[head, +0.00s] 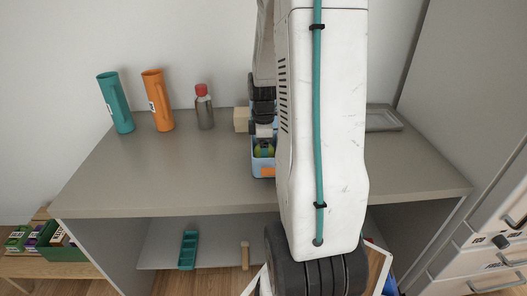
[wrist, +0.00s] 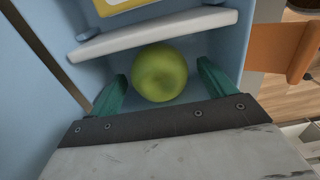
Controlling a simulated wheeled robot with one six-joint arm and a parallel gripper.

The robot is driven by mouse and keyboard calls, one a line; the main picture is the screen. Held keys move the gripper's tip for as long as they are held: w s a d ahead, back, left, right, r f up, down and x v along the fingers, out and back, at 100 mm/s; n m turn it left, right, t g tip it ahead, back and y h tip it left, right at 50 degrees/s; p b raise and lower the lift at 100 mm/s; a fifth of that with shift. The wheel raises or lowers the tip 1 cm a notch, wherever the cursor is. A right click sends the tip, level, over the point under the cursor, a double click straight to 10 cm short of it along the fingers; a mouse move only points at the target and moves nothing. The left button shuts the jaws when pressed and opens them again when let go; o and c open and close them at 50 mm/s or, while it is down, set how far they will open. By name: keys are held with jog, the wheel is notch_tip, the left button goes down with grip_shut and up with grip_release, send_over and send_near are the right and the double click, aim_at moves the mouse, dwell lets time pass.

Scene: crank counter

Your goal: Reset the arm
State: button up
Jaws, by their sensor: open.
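My gripper (wrist: 162,72) is open in the wrist view, with one teal finger on each side of a round green fruit or ball (wrist: 160,72). Gaps show between the ball and both fingers. The ball lies inside a light blue container (wrist: 45,100), near a white bar (wrist: 155,35). In the head view my white arm stands in front of the counter and hides much of it. The blue container (head: 257,168) shows just left of the arm, with an orange tab on its front. The gripper's fingers are hard to make out there.
A teal cup (head: 116,103), an orange mug (head: 157,101) and a red-capped bottle (head: 204,108) stand on the counter (head: 150,180) at left. A grey tray (head: 384,119) lies right of my arm. The lower shelf holds a teal tray (head: 188,249). Drawers stand at right.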

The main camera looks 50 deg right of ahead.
notch_tip(320, 180, up, 7)
jog(key=shift+f, duration=0.15)
